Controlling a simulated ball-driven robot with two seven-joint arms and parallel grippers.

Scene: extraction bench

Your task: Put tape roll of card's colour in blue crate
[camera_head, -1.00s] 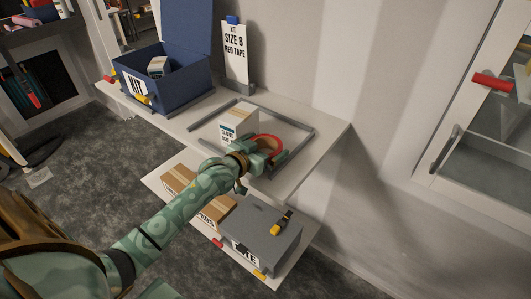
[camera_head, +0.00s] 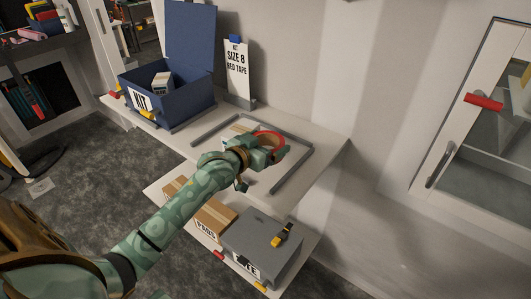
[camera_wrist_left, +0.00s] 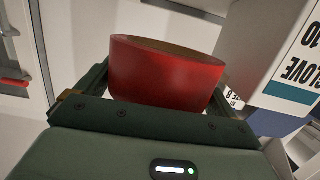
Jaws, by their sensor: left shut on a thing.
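A red tape roll (camera_wrist_left: 165,75) is between the fingers of my left gripper (camera_head: 268,147), which is shut on it. The roll's red rim (camera_head: 271,135) also shows in the head view, held over the framed area of the upper shelf. The card (camera_head: 237,70) stands at the back of the shelf and reads "KIT SIZE 8 RED TAPE". The blue crate (camera_head: 180,110), labelled "KIT", stands at the left of the shelf with its lid up and a small box (camera_head: 162,83) inside. My right gripper is not in view.
A white glove box (camera_wrist_left: 285,55) stands close beside the roll, partly hidden by my arm in the head view. A grey frame (camera_head: 292,170) borders the shelf. Below are cardboard boxes (camera_head: 214,216) and a grey case (camera_head: 262,240).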

